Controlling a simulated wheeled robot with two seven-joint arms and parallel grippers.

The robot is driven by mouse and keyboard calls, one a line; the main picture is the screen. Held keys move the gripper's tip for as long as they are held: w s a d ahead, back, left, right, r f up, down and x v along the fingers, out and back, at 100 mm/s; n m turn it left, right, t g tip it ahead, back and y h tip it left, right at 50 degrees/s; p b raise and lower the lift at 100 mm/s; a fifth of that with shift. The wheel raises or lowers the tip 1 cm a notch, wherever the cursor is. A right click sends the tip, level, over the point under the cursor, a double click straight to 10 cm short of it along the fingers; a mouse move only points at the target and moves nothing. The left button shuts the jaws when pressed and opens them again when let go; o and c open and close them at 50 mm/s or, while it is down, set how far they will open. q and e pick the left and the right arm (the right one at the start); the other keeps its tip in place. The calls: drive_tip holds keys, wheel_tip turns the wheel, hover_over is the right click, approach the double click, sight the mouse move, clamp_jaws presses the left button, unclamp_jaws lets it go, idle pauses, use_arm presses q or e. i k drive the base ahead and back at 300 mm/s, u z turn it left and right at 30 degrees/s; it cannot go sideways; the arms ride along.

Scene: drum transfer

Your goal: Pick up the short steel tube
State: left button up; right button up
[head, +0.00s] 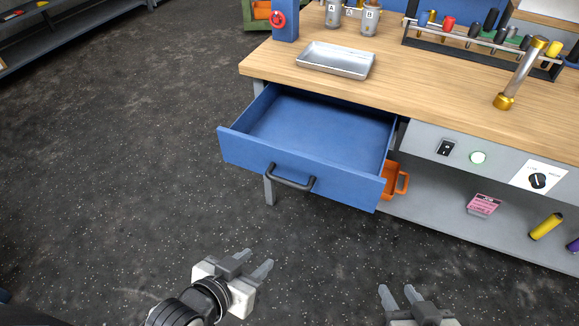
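A steel tube (523,72) with brass-coloured ends stands on the wooden workbench (440,95) at the right, near its front edge. It looks roughly upright, leaning right in the picture. I cannot tell for sure that this is the short tube the task names. My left gripper (252,264) is open and empty, low over the floor in front of the drawer. My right gripper (400,294) is open and empty at the bottom edge, well below and left of the tube.
An open, empty blue drawer (228,143) juts out from the bench. A metal tray (335,74), cups (369,22) and a tool rack (470,42) stand on top. An orange bin (402,184) and a yellow cylinder (546,227) sit on the lower shelf. Floor at left is clear.

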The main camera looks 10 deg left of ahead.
sight(504, 100)
drive_tip(key=u, duration=3.4)
drive_tip(key=k, duration=2.3)
drive_tip(key=z, duration=1.95)
drive_tip(key=i, duration=0.25)
drive_tip(key=z, duration=0.15)
